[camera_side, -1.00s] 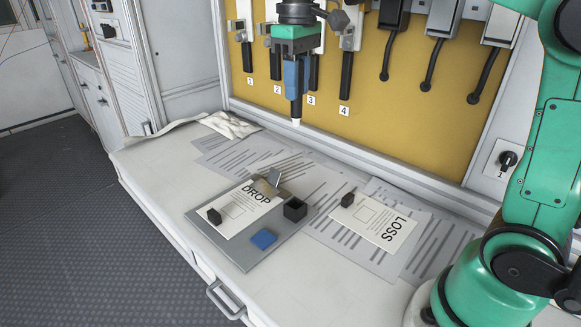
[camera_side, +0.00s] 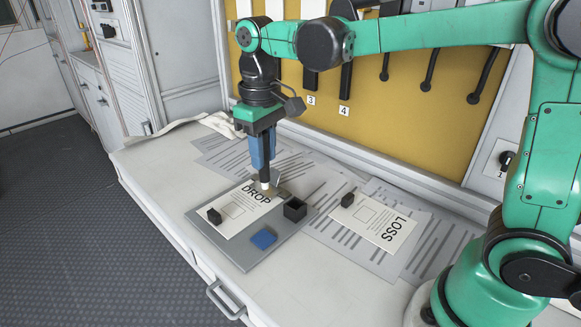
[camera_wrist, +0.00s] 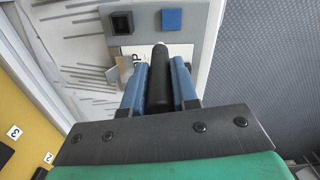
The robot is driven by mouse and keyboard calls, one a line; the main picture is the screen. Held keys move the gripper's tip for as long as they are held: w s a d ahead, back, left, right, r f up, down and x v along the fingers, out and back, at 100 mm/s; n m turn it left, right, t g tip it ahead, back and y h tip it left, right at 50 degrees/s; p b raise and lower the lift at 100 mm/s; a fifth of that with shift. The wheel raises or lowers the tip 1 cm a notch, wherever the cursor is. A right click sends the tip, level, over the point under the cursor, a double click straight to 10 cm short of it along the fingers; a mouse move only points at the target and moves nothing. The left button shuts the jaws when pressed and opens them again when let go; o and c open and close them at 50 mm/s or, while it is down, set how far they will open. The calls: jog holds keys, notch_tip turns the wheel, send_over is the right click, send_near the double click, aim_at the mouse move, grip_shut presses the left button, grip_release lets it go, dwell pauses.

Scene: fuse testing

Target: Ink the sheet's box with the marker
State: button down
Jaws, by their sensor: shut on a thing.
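My gripper (camera_side: 262,163), with blue fingers, is shut on a black marker (camera_wrist: 160,85) with a pale tip, held pointing down. It also shows in the wrist view (camera_wrist: 160,75). In the side view the tip is over the top edge of the DROP sheet (camera_side: 245,214), near the clip; I cannot tell whether it touches. The DROP sheet's outlined box (camera_side: 233,210) looks blank and lies left of and nearer than the tip. The LOSS sheet (camera_side: 385,232) lies to the right, with its own blank-looking outlined box (camera_side: 366,214).
The DROP sheet lies on a grey board (camera_side: 237,258) with a black open-topped cup (camera_side: 295,210) and a blue pad (camera_side: 263,239). Small black blocks stand on the DROP sheet (camera_side: 214,216) and LOSS sheet (camera_side: 347,200). Striped papers (camera_side: 330,240) lie around. The front bench is clear.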

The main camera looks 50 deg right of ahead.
aim_at(264, 173)
jog(key=shift+s+a+f, duration=0.15)
jog(key=shift+a+f, duration=0.2)
jog(key=shift+f, duration=1.2)
jog(key=shift+s+a+f, duration=0.2)
jog(key=shift+a+f, duration=0.15)
jog(key=shift+f, duration=1.15)
jog(key=shift+s+a+f, duration=0.15)
jog(key=shift+a+f, duration=0.2)
jog(key=shift+f, duration=1.2)
jog(key=shift+f, duration=0.55)
jog(key=shift+r, duration=0.1)
notch_tip(264, 173, up, 7)
